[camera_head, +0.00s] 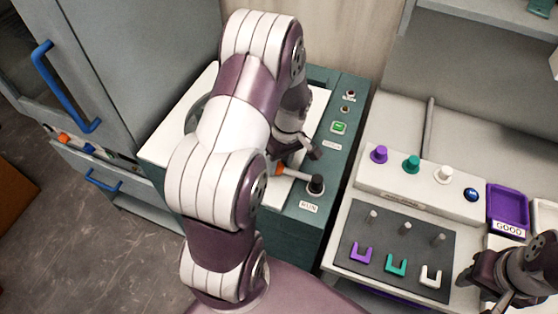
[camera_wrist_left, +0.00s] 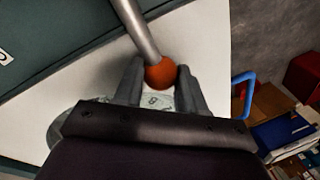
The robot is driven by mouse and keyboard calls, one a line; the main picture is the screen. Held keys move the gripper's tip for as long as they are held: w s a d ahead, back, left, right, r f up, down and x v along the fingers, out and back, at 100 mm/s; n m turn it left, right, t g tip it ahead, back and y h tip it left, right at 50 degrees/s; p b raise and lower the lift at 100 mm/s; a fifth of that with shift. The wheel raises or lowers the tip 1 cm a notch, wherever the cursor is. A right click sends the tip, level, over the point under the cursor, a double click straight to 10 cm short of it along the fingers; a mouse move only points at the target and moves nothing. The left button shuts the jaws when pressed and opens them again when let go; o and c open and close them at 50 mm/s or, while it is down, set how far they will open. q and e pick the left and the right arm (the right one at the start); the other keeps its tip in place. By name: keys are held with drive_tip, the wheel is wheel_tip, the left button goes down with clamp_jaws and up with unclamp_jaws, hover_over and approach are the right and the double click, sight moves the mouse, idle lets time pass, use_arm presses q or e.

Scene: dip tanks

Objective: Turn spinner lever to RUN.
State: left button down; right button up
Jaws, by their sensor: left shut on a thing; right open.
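The spinner lever (camera_head: 296,174) is a metal rod on a dark round pivot (camera_head: 316,185) on the green machine panel. The RUN label (camera_head: 308,207) sits just below the pivot. The lever's orange ball knob (camera_wrist_left: 160,74) lies between the fingers of my left gripper (camera_wrist_left: 158,84) in the left wrist view. My left gripper is shut on this knob. In the head view the lever points left from its pivot, and my left arm hides part of the machine. My right gripper (camera_head: 502,289) is open at the lower right, over the bench edge.
A green lit button (camera_head: 339,127) and small indicators sit farther back on the panel. A bench to the right holds purple, teal and white knobs (camera_head: 411,163), a dark pad (camera_head: 357,224) and a purple GOOD tray (camera_head: 509,206). A blue-handled cabinet (camera_head: 120,60) stands at left.

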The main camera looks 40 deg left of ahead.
use_arm(q)
drive_tip(key=shift+w+r, duration=0.1)
drive_tip(key=c, duration=0.7)
unclamp_jaws()
drive_tip(key=shift+r, duration=0.1)
drive_tip(key=r, duration=0.5)
drive_tip(key=w+r+b, duration=0.1)
drive_tip(key=r, duration=0.1)
drive_tip(key=shift+w+d+r, duration=0.1)
drive_tip(key=shift+d+r, duration=0.2)
drive_tip(key=shift+r, duration=0.1)
drive_tip(key=r+p, duration=0.2)
drive_tip(key=r, duration=0.2)
drive_tip(key=shift+w+d+r+p, duration=0.15)
drive_tip(key=shift+w+r+p, duration=0.15)
drive_tip(key=shift+w+p, duration=0.1)
